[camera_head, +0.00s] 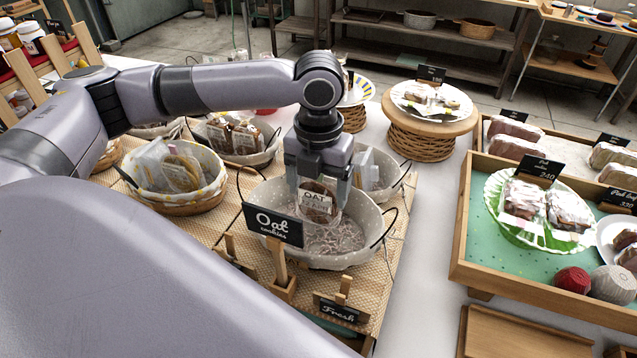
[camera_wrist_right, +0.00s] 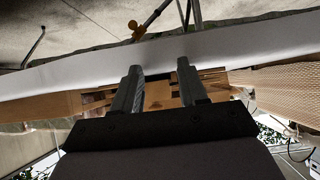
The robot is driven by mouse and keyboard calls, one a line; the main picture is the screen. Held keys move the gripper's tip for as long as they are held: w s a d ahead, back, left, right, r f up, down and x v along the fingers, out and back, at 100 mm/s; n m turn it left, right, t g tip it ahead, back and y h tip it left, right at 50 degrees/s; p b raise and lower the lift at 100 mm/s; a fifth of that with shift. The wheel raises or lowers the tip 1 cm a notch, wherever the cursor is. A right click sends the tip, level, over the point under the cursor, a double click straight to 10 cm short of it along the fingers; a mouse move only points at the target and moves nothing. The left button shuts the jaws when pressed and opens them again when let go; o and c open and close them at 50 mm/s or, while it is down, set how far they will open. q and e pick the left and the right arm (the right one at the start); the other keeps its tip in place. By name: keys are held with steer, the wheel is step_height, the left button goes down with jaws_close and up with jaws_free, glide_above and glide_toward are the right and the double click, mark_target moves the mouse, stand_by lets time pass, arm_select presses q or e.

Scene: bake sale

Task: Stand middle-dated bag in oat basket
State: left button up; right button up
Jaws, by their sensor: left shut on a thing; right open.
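My right gripper (camera_wrist_right: 157,92) is open and empty in the right wrist view, away from the basket.
A basket of bagged cookies (camera_head: 190,207) stands to the left, and another (camera_head: 262,157) behind. A "Fresh" sign (camera_head: 339,311) stands in front. A wooden tray (camera_head: 459,238) with a cake plate is at right. White tabletop (camera_head: 428,262) lies clear between.

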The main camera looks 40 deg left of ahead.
arm_select(q)
steer(key=shift+f, duration=0.55)
stand_by(0.4)
steer(key=o, duration=0.7)
step_height(320, 180, up, 3)
steer(key=shift+f+p, duration=0.1)
steer(key=shift+p, duration=1.1)
step_height(320, 180, up, 2)
steer(key=shift+r, duration=3.75)
